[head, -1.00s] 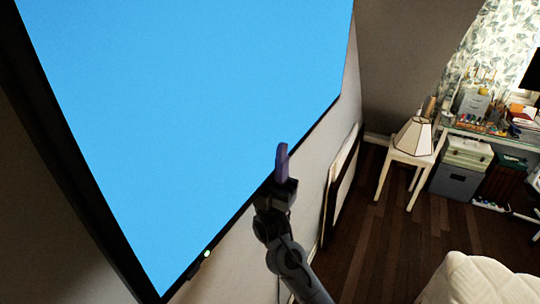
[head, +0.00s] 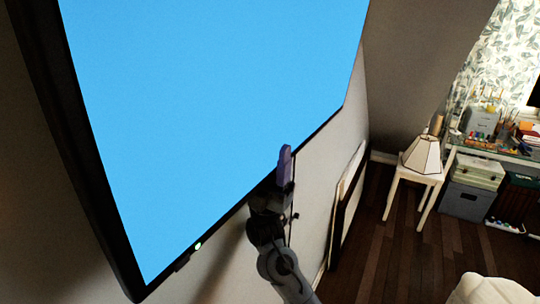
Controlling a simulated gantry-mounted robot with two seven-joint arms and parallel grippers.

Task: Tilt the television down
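The television (head: 225,110) fills the left and middle of the head view, its blue screen lit and its black frame seen at a slant. A small green light (head: 198,246) glows on its bottom edge. My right gripper (head: 285,160), with purple fingers, is at the lower edge of the television, its fingertips overlapping the frame in the picture. I cannot tell whether it touches the frame or whether the fingers are apart, as they are seen edge-on. My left gripper is not in view.
A framed panel (head: 345,208) leans against the wall right of my arm. A white stool with a lamp (head: 422,154) stands further right, beside a cluttered desk (head: 492,151). Dark wooden floor (head: 385,255) is open between them. A pale cushioned piece (head: 483,291) is at the bottom right.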

